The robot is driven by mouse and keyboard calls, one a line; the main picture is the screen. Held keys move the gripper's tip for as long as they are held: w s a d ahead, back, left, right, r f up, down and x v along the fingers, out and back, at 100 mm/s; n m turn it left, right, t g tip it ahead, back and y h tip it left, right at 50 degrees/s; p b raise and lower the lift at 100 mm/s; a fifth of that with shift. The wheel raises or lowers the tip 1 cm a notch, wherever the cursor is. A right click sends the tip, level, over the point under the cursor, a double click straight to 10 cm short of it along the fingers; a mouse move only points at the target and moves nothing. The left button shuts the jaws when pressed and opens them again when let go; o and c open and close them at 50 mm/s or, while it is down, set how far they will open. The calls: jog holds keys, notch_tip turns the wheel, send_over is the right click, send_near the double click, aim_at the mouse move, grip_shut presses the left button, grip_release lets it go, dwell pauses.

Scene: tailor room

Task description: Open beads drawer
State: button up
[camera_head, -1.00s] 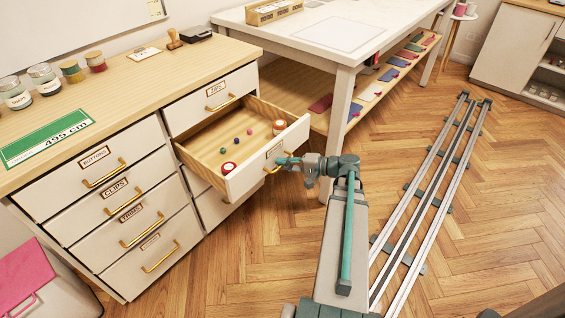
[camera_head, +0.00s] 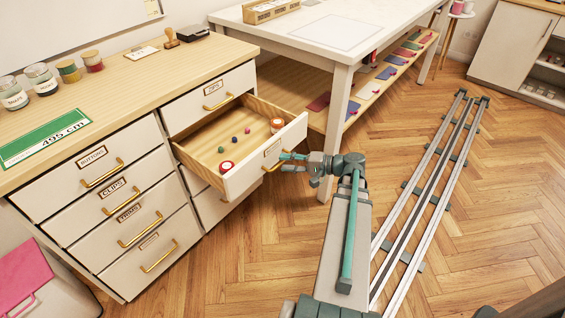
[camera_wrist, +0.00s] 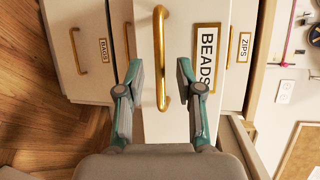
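The beads drawer (camera_head: 240,178) stands well out from the right column of the cabinet, under the zips drawer. In the head view several small balls and two round red-and-white items show inside it. In the wrist view its white front carries a BEADS label (camera_wrist: 207,58) and a gold bar handle (camera_wrist: 161,48). My gripper (camera_head: 289,161) is just in front of this handle. In the wrist view the fingers (camera_wrist: 159,80) are spread, one on each side of the handle, with visible gaps; neither appears to touch it.
The zips drawer (camera_head: 215,95) is shut above, and a BAGS drawer (camera_wrist: 82,55) shows below. A white table (camera_head: 335,40) with a lower shelf stands to the right, its near leg close to my gripper. The floor beyond it is clear around the rails (camera_head: 430,190).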

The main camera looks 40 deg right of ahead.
jog(key=v, duration=0.9)
jog(key=shift+s+d, duration=0.2)
jog(key=shift+s, duration=0.15)
jog(key=s+a+f+g+h, duration=0.1)
jog(key=s+a+f+g, duration=0.3)
jog(key=f, duration=0.4)
jog(key=s+a+f+n+g, duration=0.1)
jog(key=a+f+g, duration=0.3)
jog(key=a+f, duration=0.35)
jog(key=s+a+f+g+h, duration=0.1)
jog(key=s+a+f+g, duration=0.25)
jog(key=f, duration=0.55)
jog(key=s+a+f+n+g+h, duration=0.4)
jog(key=s+a+f+n+g, duration=0.15)
jog(key=s+a, duration=0.4)
jog(key=s+a+f+n+g+h, duration=0.4)
jog(key=s+a+f+n+g, duration=0.15)
jog(key=s+a, duration=0.45)
jog(key=w+r+t+p, duration=0.3)
jog(key=r+p, duration=1.2)
jog(key=p, duration=0.4)
jog(key=shift+w+d+m+p, duration=0.3)
jog(key=shift+w+d+p, duration=0.05)
jog(key=shift+w+p, duration=0.05)
